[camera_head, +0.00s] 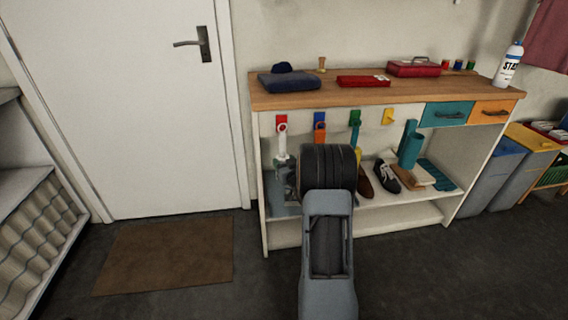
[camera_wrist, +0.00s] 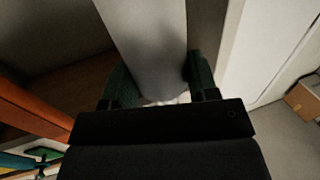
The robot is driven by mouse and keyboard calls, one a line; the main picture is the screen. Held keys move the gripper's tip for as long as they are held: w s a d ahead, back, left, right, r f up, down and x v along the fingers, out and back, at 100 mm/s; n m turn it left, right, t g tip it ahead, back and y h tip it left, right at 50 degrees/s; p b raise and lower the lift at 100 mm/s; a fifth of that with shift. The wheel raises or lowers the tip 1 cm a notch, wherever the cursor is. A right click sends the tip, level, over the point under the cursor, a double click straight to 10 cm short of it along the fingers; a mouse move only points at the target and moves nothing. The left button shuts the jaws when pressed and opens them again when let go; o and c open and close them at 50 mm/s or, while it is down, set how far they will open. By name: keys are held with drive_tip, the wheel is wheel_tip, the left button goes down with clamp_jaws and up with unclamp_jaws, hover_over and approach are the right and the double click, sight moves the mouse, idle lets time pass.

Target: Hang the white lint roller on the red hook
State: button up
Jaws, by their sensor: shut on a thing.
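The white lint roller (camera_head: 281,143) is upright below the red hook (camera_head: 281,121), at the left end of the shelf unit's front rail. Its ring end overlaps the lower part of the hook in the head view; I cannot tell whether the ring is around the hook or in front of it. My gripper (camera_head: 284,166) is at the roller's lower end, partly hidden by my arm. In the wrist view the dark green fingers of my gripper (camera_wrist: 160,82) are shut on the pale cylinder of the lint roller (camera_wrist: 148,40). The hook does not show in the wrist view.
An orange object hangs on the blue hook (camera_head: 320,118), just right of the roller. A green hook (camera_head: 355,117) and a bare yellow hook (camera_head: 389,117) follow. Shoes (camera_head: 386,178) stand on the shelf below. The wooden top (camera_head: 300,99) overhangs the hooks. The door (camera_head: 125,110) is left.

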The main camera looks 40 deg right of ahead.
drive_tip(key=o, duration=1.1)
drive_tip(key=s+a+p, duration=0.2)
drive_tip(key=s+a, duration=0.1)
drive_tip(key=s, duration=1.1)
drive_tip(key=w+a+r+g+p, duration=0.1)
drive_tip(key=a+r+g+p, duration=0.3)
drive_tip(key=r+p, duration=0.5)
drive_tip(key=w+a+r+g+p, duration=0.1)
drive_tip(key=a+r+g+p, duration=0.1)
drive_tip(key=a+r+p, duration=0.7)
drive_tip(key=s+a+r+g+y+p, duration=0.1)
drive_tip(key=s+a+r+g+p, duration=0.1)
drive_tip(key=s+a+r+p, duration=0.1)
drive_tip(key=s+a+r+n+g+y+p, duration=0.1)
drive_tip(key=s+a+r+g+p, duration=0.2)
drive_tip(key=s+r, duration=0.5)
drive_tip(key=s+a+r+n+g+y+p, duration=0.1)
drive_tip(key=s+a+r+g+p, duration=0.2)
drive_tip(key=s+a+r+p, duration=0.2)
drive_tip(key=shift+s+a+r+y, duration=0.1)
drive_tip(key=shift+a+r+y, duration=0.05)
drive_tip(key=shift+a+r, duration=0.45)
drive_tip(key=shift+s+a+r+y, duration=0.15)
drive_tip(key=shift+a+r, duration=0.25)
drive_tip(key=shift+r, duration=0.4)
